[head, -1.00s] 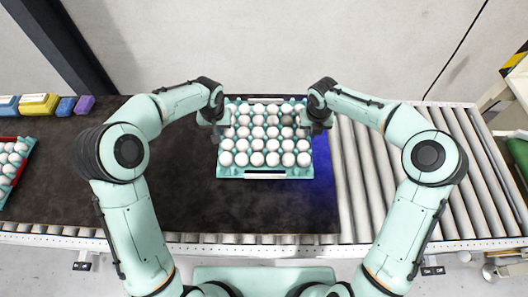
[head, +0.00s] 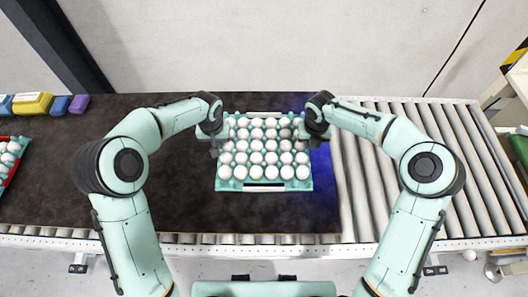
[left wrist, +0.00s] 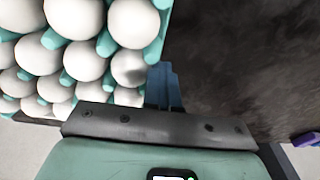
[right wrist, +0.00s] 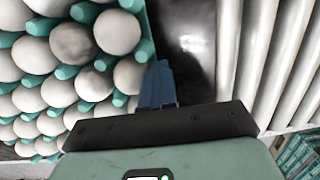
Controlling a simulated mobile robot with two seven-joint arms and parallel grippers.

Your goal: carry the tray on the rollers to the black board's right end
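The teal tray (head: 228,186) is full of white eggs and is over the right end of the black board (head: 120,190), just left of the bare rollers. My left gripper (head: 217,146) is at the tray's left side and my right gripper (head: 311,143) at its right side. In the left wrist view, blue fingers (left wrist: 164,88) meet the tray's edge. In the right wrist view, blue fingers (right wrist: 157,85) do the same. Both look shut on the tray's sides, though the fingertips are partly hidden. The tray looks level; I cannot tell whether it touches the board.
Bare rollers (head: 410,150) run to the right of the board. At the far left is a red-edged tray (head: 8,177) with eggs. Yellow (head: 33,103), blue and purple blocks lie at the back left. The board between is clear. A wall stands behind.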

